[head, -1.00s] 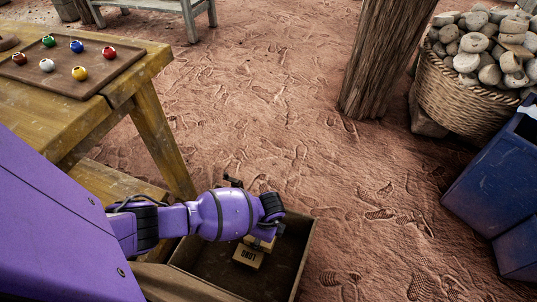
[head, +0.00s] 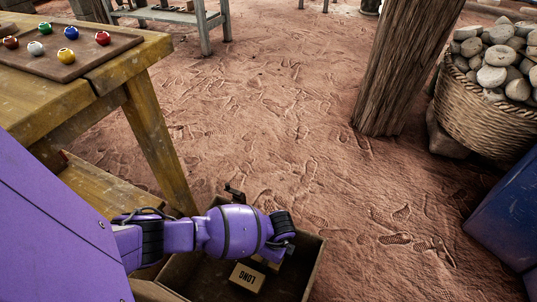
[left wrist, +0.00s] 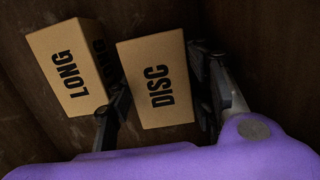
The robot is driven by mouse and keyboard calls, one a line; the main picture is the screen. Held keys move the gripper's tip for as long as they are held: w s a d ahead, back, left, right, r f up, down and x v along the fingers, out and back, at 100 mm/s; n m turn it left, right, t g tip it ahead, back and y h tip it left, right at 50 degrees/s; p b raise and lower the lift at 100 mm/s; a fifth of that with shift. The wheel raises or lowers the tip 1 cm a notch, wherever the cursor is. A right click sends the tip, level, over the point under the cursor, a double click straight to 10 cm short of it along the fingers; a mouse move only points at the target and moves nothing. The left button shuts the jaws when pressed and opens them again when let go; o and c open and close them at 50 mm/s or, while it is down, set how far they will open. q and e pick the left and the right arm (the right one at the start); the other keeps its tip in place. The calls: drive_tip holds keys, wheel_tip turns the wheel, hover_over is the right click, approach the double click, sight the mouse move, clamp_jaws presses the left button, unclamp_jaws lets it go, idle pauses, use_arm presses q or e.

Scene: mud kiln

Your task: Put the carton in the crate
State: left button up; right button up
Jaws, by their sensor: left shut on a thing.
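The crate (head: 312,266) is an open brown box on the ground at the bottom of the head view. A tan carton marked LONG (head: 246,278) lies inside it; it also shows in the left wrist view (left wrist: 66,68). My left gripper (left wrist: 160,82) is shut on a tan carton marked DISC (left wrist: 155,80), with a dark finger along each side. In the head view my left wrist reaches over the crate and hides most of the gripper and the DISC carton. The DISC carton is low, beside the LONG one; I cannot tell whether it touches the crate floor. My right gripper is not in view.
A yellow wooden table (head: 125,66) with a board (head: 85,58) of coloured balls stands at the left. A wooden post (head: 402,70), a stone-filled basket (head: 485,115) and a blue container (head: 505,205) are at the right. The earth floor (head: 285,120) between is clear.

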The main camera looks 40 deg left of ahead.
use_arm(q)
drive_tip(key=shift+f, duration=0.1)
drive_tip(key=o, duration=1.1)
drive_tip(key=shift+c, duration=0.2)
drive_tip(key=shift+o, duration=0.4)
wheel_tip(320, 180, up, 12)
drive_tip(key=d+p, duration=0.1)
drive_tip(key=p, duration=0.4)
drive_tip(key=shift+w+d+p, duration=0.15)
drive_tip(key=shift+d+p, duration=0.2)
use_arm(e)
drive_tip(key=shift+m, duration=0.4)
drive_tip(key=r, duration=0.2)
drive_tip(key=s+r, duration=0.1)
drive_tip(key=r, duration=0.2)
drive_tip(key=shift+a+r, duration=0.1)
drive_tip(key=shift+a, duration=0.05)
